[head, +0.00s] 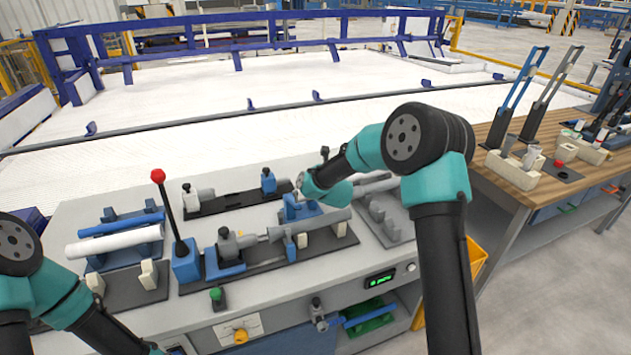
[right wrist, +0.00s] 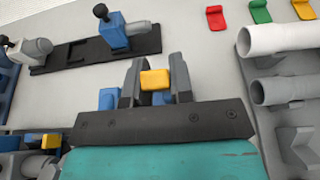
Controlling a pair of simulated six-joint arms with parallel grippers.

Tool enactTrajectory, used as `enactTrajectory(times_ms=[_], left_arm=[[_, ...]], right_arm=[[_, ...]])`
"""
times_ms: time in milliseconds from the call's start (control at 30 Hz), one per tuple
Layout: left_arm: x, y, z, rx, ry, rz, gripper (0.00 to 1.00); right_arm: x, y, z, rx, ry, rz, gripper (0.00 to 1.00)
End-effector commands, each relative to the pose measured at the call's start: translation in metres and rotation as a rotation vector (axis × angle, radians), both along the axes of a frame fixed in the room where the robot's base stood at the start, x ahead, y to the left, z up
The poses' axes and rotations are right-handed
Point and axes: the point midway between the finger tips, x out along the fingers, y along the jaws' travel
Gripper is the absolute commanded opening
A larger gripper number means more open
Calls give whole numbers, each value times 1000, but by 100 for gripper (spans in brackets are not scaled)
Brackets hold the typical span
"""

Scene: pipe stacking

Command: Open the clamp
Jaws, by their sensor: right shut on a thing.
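The clamp (head: 298,209) is blue and stands at the back right of the bench, under my right wrist in the head view. In the right wrist view its yellow tab (right wrist: 155,79) lies between the dark fingers of my right gripper (right wrist: 156,70). The right gripper is shut on this tab. Blue clamp parts (right wrist: 109,98) show behind and beside the fingers, and the rest of the clamp is hidden by the gripper. My left arm comes in at the lower left of the head view, but its gripper fingers are not visible.
A black rail with a blue stop (head: 268,181) lies at the back. A lever with a red knob (head: 158,176) stands upright left of the front fixture. A white pipe (head: 113,241) rests on the left rack. Grey and white pipes (right wrist: 280,38) lie on the right.

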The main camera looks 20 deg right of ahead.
Motion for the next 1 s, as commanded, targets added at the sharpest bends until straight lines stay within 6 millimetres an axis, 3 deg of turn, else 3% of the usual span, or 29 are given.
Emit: enactTrajectory(times_ms=[433, 967, 1000], left_arm=[[0, 0, 0, 0, 0, 0, 43], [0, 0, 0, 0, 0, 0, 43], [0, 0, 0, 0, 0, 0, 43]], right_arm=[[14, -5, -2, -8, 141, -11, 0], [17, -1, 0, -1, 166, 2, 0], [17, -1, 0, -1, 166, 2, 25]])
